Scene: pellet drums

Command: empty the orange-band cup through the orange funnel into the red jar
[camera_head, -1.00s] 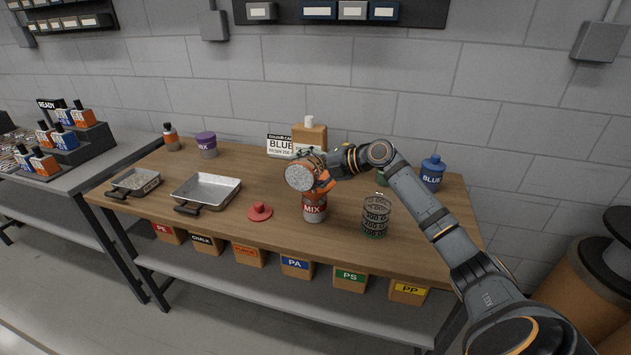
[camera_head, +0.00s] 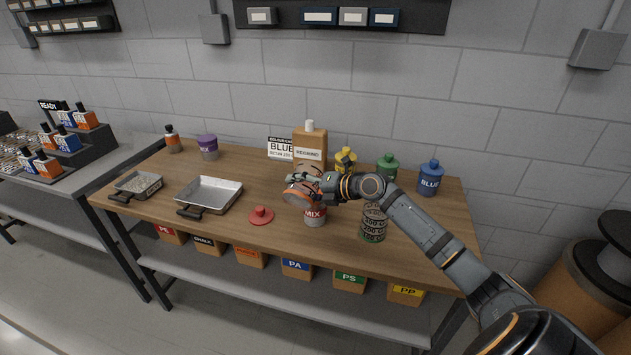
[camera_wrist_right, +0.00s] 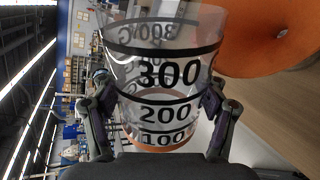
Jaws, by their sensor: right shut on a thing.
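My right gripper (camera_head: 318,184) is shut on the clear orange-band cup (camera_wrist_right: 165,75), with a finger on each side in the right wrist view (camera_wrist_right: 160,105). The cup lies about on its side, its mouth by the orange funnel (camera_wrist_right: 270,35). I see no pellets in its clear walls; its orange band shows low in that view. In the head view the funnel (camera_head: 297,198) sits over the red jar (camera_head: 315,216), labelled MIX, and the gripper and wrist partly cover the cup and funnel. The funnel's inside is hidden. My left gripper is not in view.
A clear green-band cup (camera_head: 373,224) stands right of the jar, close to my forearm. A red lid (camera_head: 261,215) and a metal tray (camera_head: 222,205) lie to the left. Yellow, green and blue bottles (camera_head: 430,180) stand behind the arm.

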